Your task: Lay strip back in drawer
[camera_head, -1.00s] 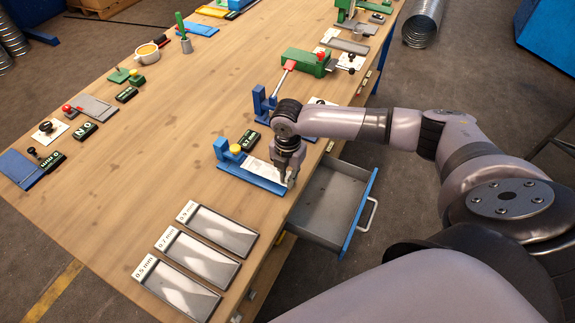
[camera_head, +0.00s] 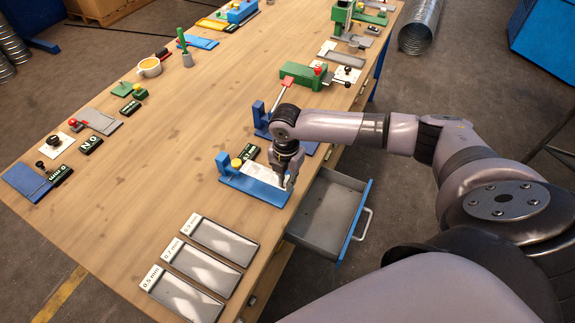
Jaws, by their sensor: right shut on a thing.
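An open drawer (camera_head: 327,212) with a blue front and grey inside sticks out from the bench's right side; its visible floor looks empty. A pale strip (camera_head: 263,172) lies on a blue fixture (camera_head: 254,189) with a yellow knob, on the bench near the drawer. My right gripper (camera_head: 287,181) is at the right end of the fixture, pointing down, shut at the strip's end. The fingertips are small and partly hidden by the gripper body. My left gripper is not in view.
Three grey trays labelled 0.5 mm, 0.7 mm and 0.9 mm (camera_head: 203,265) lie at the bench's near edge. A second blue fixture (camera_head: 262,118) and a green tool (camera_head: 305,76) stand beyond my right arm. The middle of the wooden bench (camera_head: 165,140) is clear.

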